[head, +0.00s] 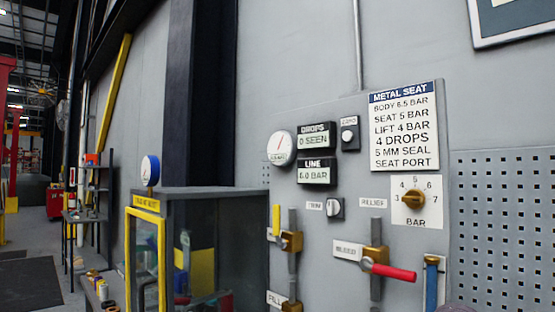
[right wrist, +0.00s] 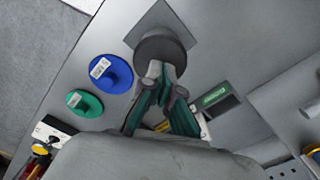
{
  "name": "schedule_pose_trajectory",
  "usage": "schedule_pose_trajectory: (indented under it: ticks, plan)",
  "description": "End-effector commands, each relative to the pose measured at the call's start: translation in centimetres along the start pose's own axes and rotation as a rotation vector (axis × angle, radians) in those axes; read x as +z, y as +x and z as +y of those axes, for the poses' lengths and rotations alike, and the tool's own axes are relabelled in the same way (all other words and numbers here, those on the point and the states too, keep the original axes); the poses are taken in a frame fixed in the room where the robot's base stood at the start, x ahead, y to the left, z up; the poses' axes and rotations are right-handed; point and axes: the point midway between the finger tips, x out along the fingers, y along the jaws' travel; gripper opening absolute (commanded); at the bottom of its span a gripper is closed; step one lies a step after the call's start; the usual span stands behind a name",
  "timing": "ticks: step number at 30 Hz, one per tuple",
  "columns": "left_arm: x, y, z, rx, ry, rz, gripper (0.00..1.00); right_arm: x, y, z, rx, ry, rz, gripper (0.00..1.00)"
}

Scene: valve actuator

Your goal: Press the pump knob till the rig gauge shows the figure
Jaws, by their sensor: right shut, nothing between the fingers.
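In the right wrist view my right gripper (right wrist: 160,76) is shut and empty. Its fingertips are at the lower edge of a dark round knob (right wrist: 160,48) on a square grey plate, perhaps the pump knob; no label shows on it. I cannot tell whether they touch it. In the head view a blue-rimmed round gauge (head: 150,170) stands on top of a glazed cabinet; its reading is too small to make out. A white round gauge (head: 281,148) with a reddish needle is on the wall panel. No gripper shows in the head view.
The panel holds a display reading 4.0 BAR (head: 315,174), a METAL SEAT sign (head: 404,125), a brass BAR dial (head: 413,198) and a red-handled valve (head: 393,272). Near the knob lie a blue disc (right wrist: 112,74), a green disc (right wrist: 84,103) and a device with a green display (right wrist: 214,96).

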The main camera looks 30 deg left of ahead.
Motion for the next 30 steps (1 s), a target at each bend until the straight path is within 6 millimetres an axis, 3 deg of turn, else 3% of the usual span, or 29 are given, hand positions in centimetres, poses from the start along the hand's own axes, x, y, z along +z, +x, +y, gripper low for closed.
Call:
schedule_pose_trajectory:
  ticks: [30]
  plan:
    - [0.2,2.5,0.0,0.000,0.000,0.000,0.47,0.0,3.1,0.0,0.001,0.000,0.000,0.00]
